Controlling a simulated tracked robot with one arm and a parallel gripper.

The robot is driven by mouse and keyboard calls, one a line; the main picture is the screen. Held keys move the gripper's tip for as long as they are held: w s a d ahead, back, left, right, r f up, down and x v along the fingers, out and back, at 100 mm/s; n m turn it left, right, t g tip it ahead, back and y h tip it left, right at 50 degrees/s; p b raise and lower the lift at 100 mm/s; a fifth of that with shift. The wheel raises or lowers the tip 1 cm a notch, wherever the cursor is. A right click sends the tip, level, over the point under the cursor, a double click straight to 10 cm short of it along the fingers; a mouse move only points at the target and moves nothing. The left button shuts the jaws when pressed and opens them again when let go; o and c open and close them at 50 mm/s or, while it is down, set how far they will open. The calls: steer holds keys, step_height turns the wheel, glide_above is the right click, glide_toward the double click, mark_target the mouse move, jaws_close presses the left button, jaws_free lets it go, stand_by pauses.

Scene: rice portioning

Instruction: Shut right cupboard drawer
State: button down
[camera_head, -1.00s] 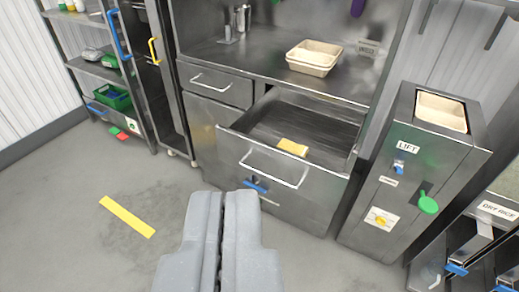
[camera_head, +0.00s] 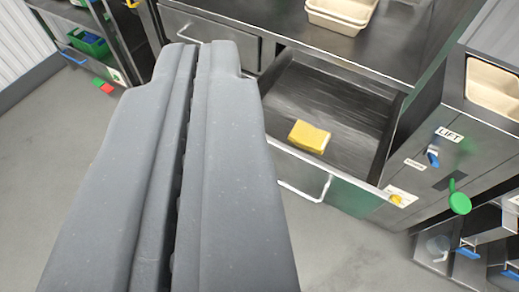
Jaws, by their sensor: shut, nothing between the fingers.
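The right cupboard drawer (camera_head: 365,188) stands pulled open below the steel worktop. A yellow block (camera_head: 309,137) lies inside it. The drawer's bar handle (camera_head: 305,190) is on its front, partly hidden behind my gripper. My gripper (camera_head: 200,45) is shut and empty. Its long grey fingers reach across the left of the picture, their tips overlapping the cupboard front left of the open drawer. I cannot tell whether they touch anything.
The closed left drawer (camera_head: 215,40) is beside the open one. Beige trays (camera_head: 340,14) sit on the worktop. A LIFT unit (camera_head: 470,140) with a green knob (camera_head: 460,203) stands close on the right. A shelf rack with a green bin (camera_head: 88,42) is at far left. Grey floor is clear in front.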

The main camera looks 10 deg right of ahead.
steer(key=w+d+f+n+g+p, duration=0.1)
steer(key=w+f, duration=0.6)
steer(key=f, duration=0.7)
steer(key=w+d+f+n+g+p, duration=0.2)
steer(key=w+f, duration=0.5)
steer(key=f, duration=0.7)
steer(key=w+d+f+n+g+p, duration=0.2)
steer(key=w+f+n+g, duration=0.3)
steer(key=f, duration=0.9)
steer(key=shift+w+n+p, duration=0.6)
steer(key=shift+w+n, duration=0.1)
steer(key=shift+w, duration=0.35)
